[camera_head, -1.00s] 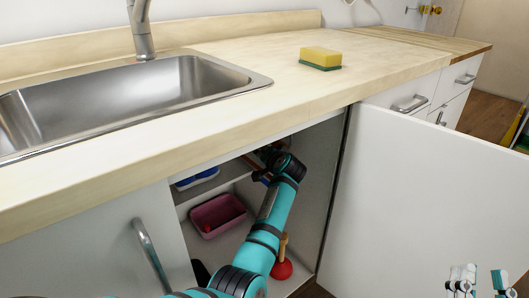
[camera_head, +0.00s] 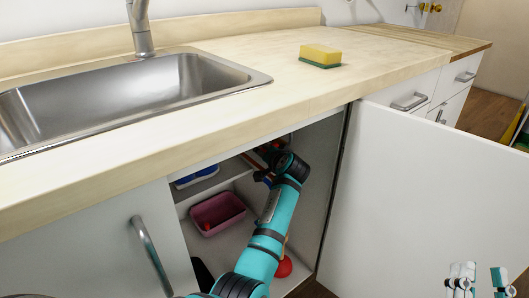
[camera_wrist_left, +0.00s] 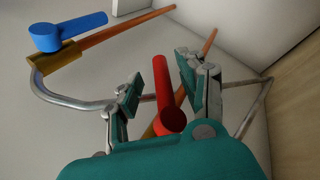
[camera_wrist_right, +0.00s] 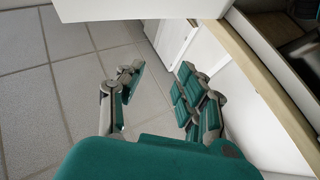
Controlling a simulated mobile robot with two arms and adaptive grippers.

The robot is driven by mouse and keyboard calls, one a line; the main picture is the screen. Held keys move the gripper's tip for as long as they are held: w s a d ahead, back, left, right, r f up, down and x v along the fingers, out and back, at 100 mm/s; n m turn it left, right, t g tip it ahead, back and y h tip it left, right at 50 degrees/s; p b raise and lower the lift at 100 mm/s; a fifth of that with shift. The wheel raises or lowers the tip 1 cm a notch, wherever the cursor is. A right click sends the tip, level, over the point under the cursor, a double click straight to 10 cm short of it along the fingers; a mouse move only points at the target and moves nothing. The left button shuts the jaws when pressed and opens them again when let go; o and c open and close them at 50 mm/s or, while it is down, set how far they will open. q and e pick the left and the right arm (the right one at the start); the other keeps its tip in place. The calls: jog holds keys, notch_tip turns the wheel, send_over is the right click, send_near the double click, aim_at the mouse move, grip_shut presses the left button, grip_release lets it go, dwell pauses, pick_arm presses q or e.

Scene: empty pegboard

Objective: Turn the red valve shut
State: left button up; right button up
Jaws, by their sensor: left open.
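In the left wrist view the red valve (camera_wrist_left: 166,98) has a lever handle and sits on a copper pipe. My left gripper (camera_wrist_left: 158,85) is open, with one finger on each side of the red handle. I cannot tell whether either finger touches it. In the head view my left arm reaches into the open cabinet under the sink, and its gripper is hidden behind the arm. My right gripper (camera_head: 480,280) is at the lower right in front of the white door. In the right wrist view it is open and empty (camera_wrist_right: 155,88) above the floor.
A blue valve (camera_wrist_left: 68,33) stands on a neighbouring pipe. The cabinet holds a pink bin (camera_head: 218,212), and a red plunger (camera_head: 284,267) stands partly behind my arm. The open cabinet door (camera_head: 430,200) is on the right. A sponge (camera_head: 320,55) lies on the counter.

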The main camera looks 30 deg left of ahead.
pick_arm(q)
jog(key=v, duration=0.5)
jog(key=shift+s+d+r, duration=0.1)
jog(key=shift+s, duration=0.05)
